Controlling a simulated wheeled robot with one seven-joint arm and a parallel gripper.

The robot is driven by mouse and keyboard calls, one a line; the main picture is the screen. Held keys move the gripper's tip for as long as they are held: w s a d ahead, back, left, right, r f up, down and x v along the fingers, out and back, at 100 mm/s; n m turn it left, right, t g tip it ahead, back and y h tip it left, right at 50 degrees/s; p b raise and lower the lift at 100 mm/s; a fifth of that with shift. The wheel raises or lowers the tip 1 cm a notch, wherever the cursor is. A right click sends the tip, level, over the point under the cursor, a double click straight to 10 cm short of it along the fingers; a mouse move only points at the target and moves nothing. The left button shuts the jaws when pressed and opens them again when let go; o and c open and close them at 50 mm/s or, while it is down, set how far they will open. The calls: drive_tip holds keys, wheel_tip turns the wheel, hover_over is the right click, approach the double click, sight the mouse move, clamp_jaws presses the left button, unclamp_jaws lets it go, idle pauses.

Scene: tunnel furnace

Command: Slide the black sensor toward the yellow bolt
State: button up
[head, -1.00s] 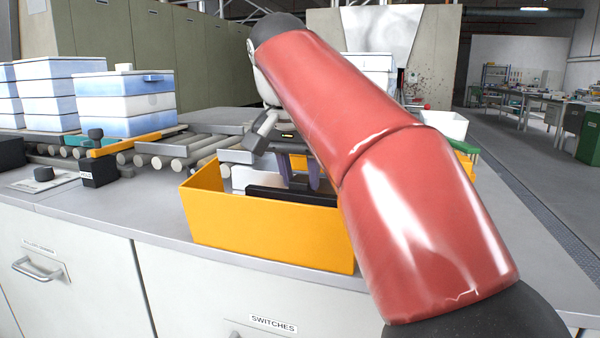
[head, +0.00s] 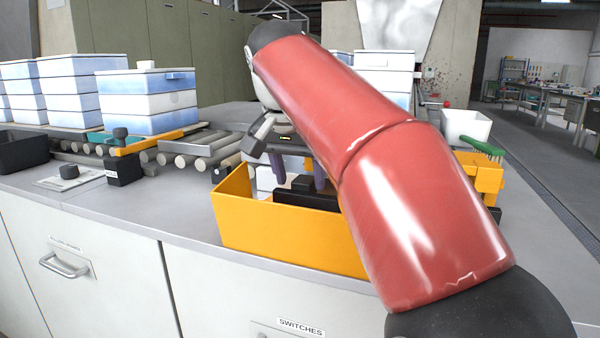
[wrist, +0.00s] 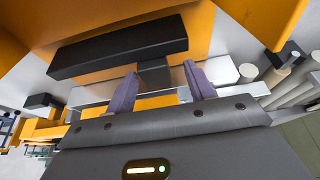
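My gripper (head: 299,178) hangs at the back of the orange-yellow bin (head: 285,238). Its two purple fingers are apart, and it is open in the wrist view (wrist: 160,88). A long black bar (wrist: 118,48) lies across the view beyond the fingers; it also shows in the bin area in the head view (head: 305,199). A small dark block (wrist: 155,73) appears in line with the finger gap; I see no contact. I cannot tell which black thing is the sensor. I cannot make out a yellow bolt.
A roller conveyor (head: 185,158) with an orange bar (head: 147,143) and stacked blue-white boxes (head: 147,103) runs behind. A black tray (head: 22,152) is at far left. A yellow stand (head: 485,178) and white bin (head: 466,127) are at right. The counter between black box and bin is clear.

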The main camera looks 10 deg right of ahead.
sight(293, 193)
drive_tip(key=p+v, duration=0.2)
drive_tip(key=v, duration=0.5)
drive_tip(key=shift+r, duration=0.2)
drive_tip(key=shift+s+a+r, duration=0.1)
drive_tip(key=shift+r, duration=0.1)
drive_tip(key=shift+s, duration=0.1)
